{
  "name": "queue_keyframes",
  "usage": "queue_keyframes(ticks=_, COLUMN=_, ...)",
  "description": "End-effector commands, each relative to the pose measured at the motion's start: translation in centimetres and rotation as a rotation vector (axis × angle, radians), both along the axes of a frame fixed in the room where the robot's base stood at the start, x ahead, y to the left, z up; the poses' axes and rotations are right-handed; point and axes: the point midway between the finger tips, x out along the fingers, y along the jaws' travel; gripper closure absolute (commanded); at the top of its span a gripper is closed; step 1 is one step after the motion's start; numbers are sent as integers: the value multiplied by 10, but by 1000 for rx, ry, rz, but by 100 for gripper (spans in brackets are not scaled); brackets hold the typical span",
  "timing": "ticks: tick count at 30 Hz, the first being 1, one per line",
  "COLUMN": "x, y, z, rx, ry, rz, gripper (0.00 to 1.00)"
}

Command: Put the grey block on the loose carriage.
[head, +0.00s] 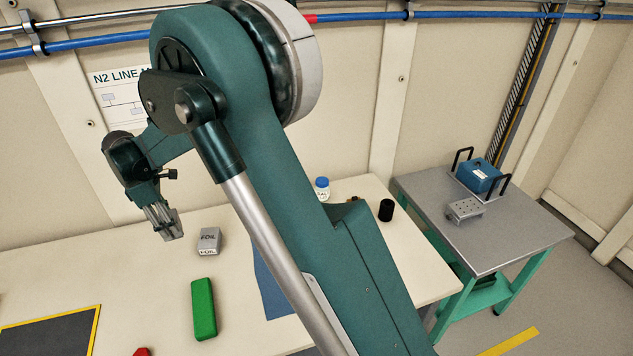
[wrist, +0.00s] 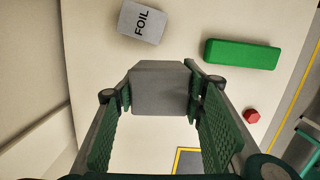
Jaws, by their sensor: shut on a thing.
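The grey block (wrist: 160,88) is gripped between the two green-padded fingers of my gripper (wrist: 160,100). In the head view the block (head: 174,231) shows at the tips of my gripper (head: 160,217), held above the left part of the cream table. A small light-grey metal piece with holes in its top (head: 465,209) sits on the grey side table at the right, in front of a blue box. It looks like the loose carriage, though I cannot be sure. It is far to the right of my gripper, and nothing lies on it.
A FOIL box (head: 209,241), a green block (head: 203,309) and a red piece (head: 141,351) are on the cream table (head: 100,265). A blue-lidded jar (head: 322,188) and black cylinder (head: 386,210) stand farther right. The blue box (head: 480,175) between black handles is on the side table (head: 520,235).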

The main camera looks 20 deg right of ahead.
Motion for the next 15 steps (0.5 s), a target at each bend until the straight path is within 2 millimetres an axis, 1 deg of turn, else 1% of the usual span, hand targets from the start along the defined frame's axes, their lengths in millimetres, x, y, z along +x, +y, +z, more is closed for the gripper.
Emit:
queue_keyframes(ticks=1, x=9, y=-15, z=0, rx=1, ry=0, rz=-5, gripper=76)
queue_keyframes(ticks=5, x=30, y=-48, z=0, rx=4, ry=1, rz=-7, gripper=76)
queue_keyframes(ticks=6, x=36, y=-59, z=0, rx=5, ry=1, rz=-9, gripper=76)
queue_keyframes(ticks=11, x=59, y=-102, z=0, rx=8, ry=3, rz=-12, gripper=76)
queue_keyframes(ticks=15, x=78, y=-141, z=0, rx=11, ry=4, rz=-17, gripper=76)
